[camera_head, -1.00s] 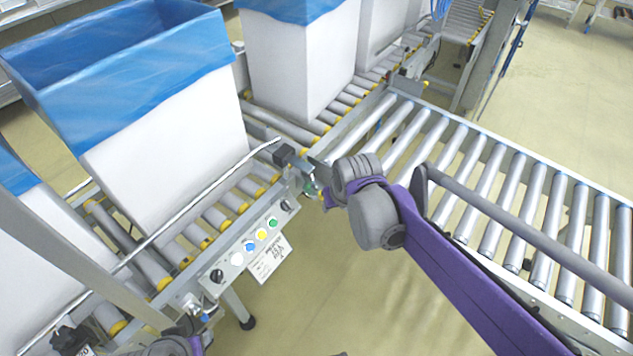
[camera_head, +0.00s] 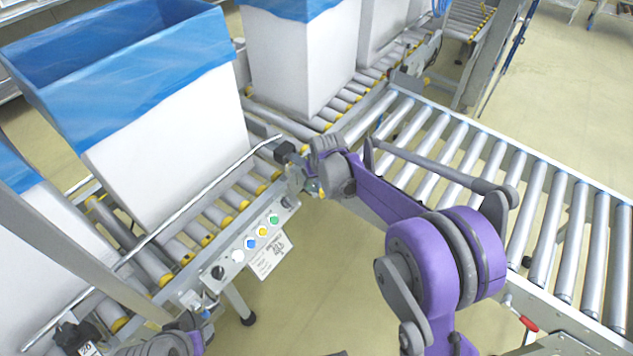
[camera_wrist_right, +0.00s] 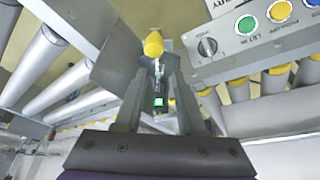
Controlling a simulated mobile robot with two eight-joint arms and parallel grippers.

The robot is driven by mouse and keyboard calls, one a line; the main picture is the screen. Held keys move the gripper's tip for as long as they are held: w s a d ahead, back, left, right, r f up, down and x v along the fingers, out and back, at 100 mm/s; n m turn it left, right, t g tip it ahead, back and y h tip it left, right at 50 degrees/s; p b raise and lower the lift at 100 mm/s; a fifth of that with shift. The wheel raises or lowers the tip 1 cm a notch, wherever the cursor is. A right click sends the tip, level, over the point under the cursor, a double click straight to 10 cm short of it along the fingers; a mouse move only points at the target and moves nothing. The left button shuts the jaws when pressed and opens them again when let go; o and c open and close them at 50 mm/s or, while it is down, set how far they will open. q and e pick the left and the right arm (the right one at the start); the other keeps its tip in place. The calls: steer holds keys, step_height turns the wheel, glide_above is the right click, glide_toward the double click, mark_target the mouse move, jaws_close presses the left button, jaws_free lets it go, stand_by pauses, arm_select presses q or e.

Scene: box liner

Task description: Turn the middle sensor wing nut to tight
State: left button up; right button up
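A dark sensor block (camera_head: 285,150) sits at the end of a silver rail, above the right end of the button panel. My right gripper (camera_head: 314,186) is just below and right of it, at the conveyor corner. In the right wrist view the two grey fingers (camera_wrist_right: 159,72) stand apart. A small dark part with a lit green square (camera_wrist_right: 158,102) and a thin metal part show between them. I cannot make out the wing nut or whether the fingers touch it. My left gripper (camera_head: 200,312) is at the lower left near the panel's left end; its fingers are unclear.
The button panel (camera_head: 250,243) shows white, blue, yellow and green buttons and black knobs. A tall white box with a blue liner (camera_head: 165,150) stands on the rollers behind the rail (camera_head: 205,190). Another dark sensor (camera_head: 75,335) is at lower left. An empty roller conveyor (camera_head: 510,200) runs right.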

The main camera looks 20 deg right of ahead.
steer(key=shift+x, duration=1.1)
jaws_close()
